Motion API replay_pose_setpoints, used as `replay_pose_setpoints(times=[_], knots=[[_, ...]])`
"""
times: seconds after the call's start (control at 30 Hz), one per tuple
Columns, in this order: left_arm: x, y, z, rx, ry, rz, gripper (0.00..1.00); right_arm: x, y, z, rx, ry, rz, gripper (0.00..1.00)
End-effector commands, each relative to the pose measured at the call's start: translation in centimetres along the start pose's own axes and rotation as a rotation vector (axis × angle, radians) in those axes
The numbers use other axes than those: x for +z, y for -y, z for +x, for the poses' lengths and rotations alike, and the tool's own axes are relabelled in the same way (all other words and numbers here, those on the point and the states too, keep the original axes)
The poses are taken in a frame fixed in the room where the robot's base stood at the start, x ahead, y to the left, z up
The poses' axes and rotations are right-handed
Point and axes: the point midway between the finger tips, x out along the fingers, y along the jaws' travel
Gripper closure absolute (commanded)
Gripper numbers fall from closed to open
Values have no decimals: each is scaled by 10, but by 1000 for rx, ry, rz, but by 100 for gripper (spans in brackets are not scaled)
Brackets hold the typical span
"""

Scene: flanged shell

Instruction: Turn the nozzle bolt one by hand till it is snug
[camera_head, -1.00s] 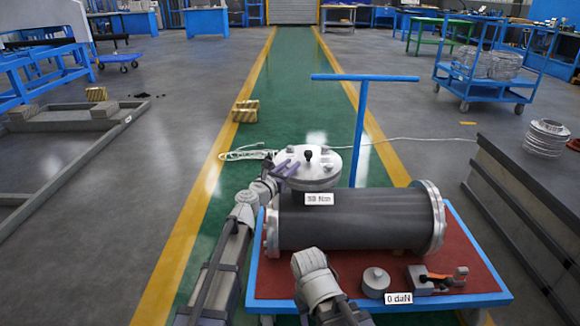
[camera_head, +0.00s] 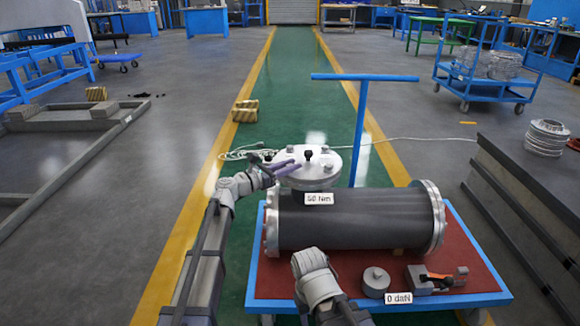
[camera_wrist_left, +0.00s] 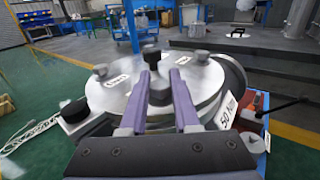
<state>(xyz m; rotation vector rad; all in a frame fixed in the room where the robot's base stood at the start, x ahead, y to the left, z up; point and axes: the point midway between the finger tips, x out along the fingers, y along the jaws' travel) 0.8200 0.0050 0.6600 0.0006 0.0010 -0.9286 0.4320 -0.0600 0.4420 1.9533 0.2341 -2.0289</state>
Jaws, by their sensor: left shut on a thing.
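The nozzle flange (camera_head: 318,172) is a round silver lid on top of the dark grey shell (camera_head: 350,221); it also shows in the left wrist view (camera_wrist_left: 120,95). My left gripper (camera_head: 290,168) reaches over its left edge with purple fingers. In the left wrist view the left gripper (camera_wrist_left: 158,98) is shut on a grey bolt head (camera_wrist_left: 158,90), which stands on the flange. Other bolt heads (camera_wrist_left: 200,57) and a black knob (camera_wrist_left: 150,57) show on the lid. A label on the nozzle (camera_head: 319,198) reads 50 Nm. Part of my right arm shows low in the middle; its gripper does not.
The shell lies on a red-topped blue cart (camera_head: 476,262). A round grey weight (camera_head: 375,281), an orange-handled clamp (camera_head: 437,279) and a "0 daN" label (camera_head: 398,298) are at its front. A grey slab stack (camera_head: 525,190) stands right.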

Motion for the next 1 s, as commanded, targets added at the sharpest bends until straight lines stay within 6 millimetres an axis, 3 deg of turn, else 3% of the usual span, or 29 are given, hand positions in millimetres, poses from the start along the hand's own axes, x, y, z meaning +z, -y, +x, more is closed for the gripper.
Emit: replay_pose_setpoints(times=[0.5, 1.0], knots=[[1, -5, 2, -444, 4, -1, 100, 0, 0, 0, 0, 0, 0, 50], [2, -2, 1, -643, 7, -2, 100, 0, 0, -1, 0, 0, 0, 50]])
